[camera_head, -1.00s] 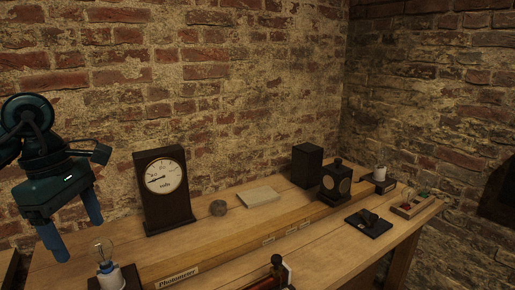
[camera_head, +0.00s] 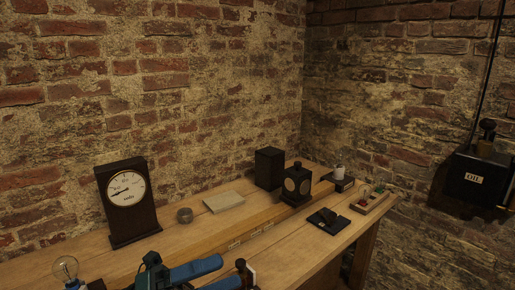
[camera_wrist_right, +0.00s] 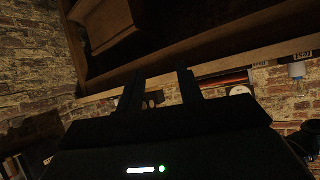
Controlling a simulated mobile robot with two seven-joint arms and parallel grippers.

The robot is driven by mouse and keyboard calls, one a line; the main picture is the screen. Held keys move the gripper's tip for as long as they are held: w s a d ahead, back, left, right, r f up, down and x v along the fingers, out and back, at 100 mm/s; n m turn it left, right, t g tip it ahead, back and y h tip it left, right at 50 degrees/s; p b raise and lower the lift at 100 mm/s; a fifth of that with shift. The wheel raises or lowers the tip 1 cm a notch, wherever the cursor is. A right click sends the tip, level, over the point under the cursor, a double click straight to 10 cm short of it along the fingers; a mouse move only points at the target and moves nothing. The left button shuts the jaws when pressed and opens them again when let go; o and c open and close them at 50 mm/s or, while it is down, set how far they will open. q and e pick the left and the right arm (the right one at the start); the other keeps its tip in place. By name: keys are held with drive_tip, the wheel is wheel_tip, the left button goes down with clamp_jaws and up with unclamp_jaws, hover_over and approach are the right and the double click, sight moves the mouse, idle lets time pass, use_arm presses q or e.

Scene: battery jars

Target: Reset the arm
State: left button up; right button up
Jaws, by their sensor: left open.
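My left gripper (camera_head: 226,272) is low in the head view, in front of the workbench (camera_head: 80,275). Its two blue fingers are apart and point right, with nothing seen held between them. A small dark post with a reddish-brown part (camera_head: 241,272) stands by its fingertips; I cannot tell whether they touch. My right gripper (camera_wrist_right: 160,76) shows only in the right wrist view. Its two dark fingers are apart, with no object gripped between them. Dark wooden furniture (camera_wrist_right: 200,50) lies beyond them.
A bulb (camera_head: 66,268) is at front left. A box marked OIL (camera_head: 478,180) hangs at right.

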use_arm(q)
drive_tip(key=w+a+f+n+t+y+p, duration=0.15)
drive_tip(key=f+n+t+y, duration=0.4)
drive_tip(key=n, duration=0.55)
drive_tip(key=w+a+f+n+t+y, duration=0.1)
drive_tip(key=a+f+n+t+y, duration=0.35)
drive_tip(key=n, duration=0.75)
drive_tip(key=s+f+n+g+y, duration=0.2)
drive_tip(key=s+f+n+y, duration=0.2)
drive_tip(key=f, duration=0.5)
drive_tip(key=s+a+f+n+g+y+p, duration=0.1)
drive_tip(key=s+f+n+g+y, duration=0.1)
drive_tip(key=s+f+n+y, duration=0.2)
drive_tip(key=s+f+n, duration=0.3)
drive_tip(key=s+f, duration=0.1)
drive_tip(key=f, duration=0.1)
drive_tip(key=shift+s+a+f+n, duration=0.25)
drive_tip(key=shift+s+f+n, duration=0.05)
drive_tip(key=shift+s+n, duration=0.1)
